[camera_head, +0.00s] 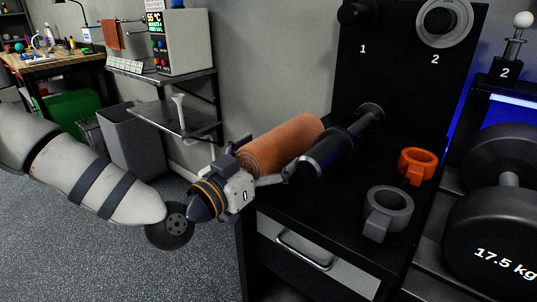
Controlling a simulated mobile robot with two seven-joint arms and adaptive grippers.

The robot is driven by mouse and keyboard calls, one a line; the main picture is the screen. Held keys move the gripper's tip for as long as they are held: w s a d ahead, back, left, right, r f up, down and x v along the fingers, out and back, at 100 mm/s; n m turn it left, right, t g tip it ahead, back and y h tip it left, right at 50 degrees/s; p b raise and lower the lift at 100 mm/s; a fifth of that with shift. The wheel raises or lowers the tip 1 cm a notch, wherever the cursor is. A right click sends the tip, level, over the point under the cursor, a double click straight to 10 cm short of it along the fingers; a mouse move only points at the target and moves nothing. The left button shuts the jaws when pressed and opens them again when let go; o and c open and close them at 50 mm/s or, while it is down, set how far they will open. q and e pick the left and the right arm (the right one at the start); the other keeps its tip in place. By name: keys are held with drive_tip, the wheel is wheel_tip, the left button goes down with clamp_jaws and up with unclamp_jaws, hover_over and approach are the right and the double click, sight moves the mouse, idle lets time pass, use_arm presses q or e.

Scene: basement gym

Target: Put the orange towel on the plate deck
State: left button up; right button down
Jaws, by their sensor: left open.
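A rolled orange towel (289,143) lies on the black deck (335,205), its spiral end facing my left gripper (264,173). The gripper is open at the near end of the roll; one finger reaches along its right side, toward a black cylinder. The other finger is partly hidden. I cannot tell whether the fingers touch the towel. The deck has a black upright back panel marked 1 and 2, and I cannot tell which part is the plate deck. My right gripper is not in view.
The black cylinder (331,152) lies close beside the towel's right side. An orange collar (416,165) and a grey collar (388,212) stand at right. Large dumbbells (495,235) are farther right. An orange cloth (112,36) hangs by the shelf at the back left.

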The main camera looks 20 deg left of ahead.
use_arm(q)
drive_tip(key=shift+r, duration=0.3)
drive_tip(key=r+p+v, duration=0.1)
drive_tip(key=p+v, duration=0.1)
drive_tip(key=v, duration=0.9)
drive_tip(key=s+d+f+n+g+y, duration=0.1)
drive_tip(key=s+d+f+g, duration=0.1)
drive_tip(key=s+f+g, duration=0.8)
drive_tip(key=s+d+f+n+g+y, duration=0.15)
drive_tip(key=s+f+g, duration=0.25)
drive_tip(key=s+f, duration=1.1)
drive_tip(key=s+a+f+n+g+y, duration=0.1)
drive_tip(key=s+a+f+g+y, duration=0.2)
drive_tip(key=s, duration=0.5)
drive_tip(key=s+a+f+n+g+y, duration=0.1)
drive_tip(key=s+a+f+g, duration=0.1)
drive_tip(key=s+f+g, duration=0.45)
drive_tip(key=r+t+p, duration=0.1)
drive_tip(key=w+r+t+p, duration=0.1)
drive_tip(key=r, duration=0.1)
drive_tip(key=w+r+t+p, duration=0.1)
drive_tip(key=t, duration=0.1)
drive_tip(key=shift+w+a+r, duration=0.1)
drive_tip(key=shift+w+r, duration=0.05)
drive_tip(key=shift+r, duration=0.25)
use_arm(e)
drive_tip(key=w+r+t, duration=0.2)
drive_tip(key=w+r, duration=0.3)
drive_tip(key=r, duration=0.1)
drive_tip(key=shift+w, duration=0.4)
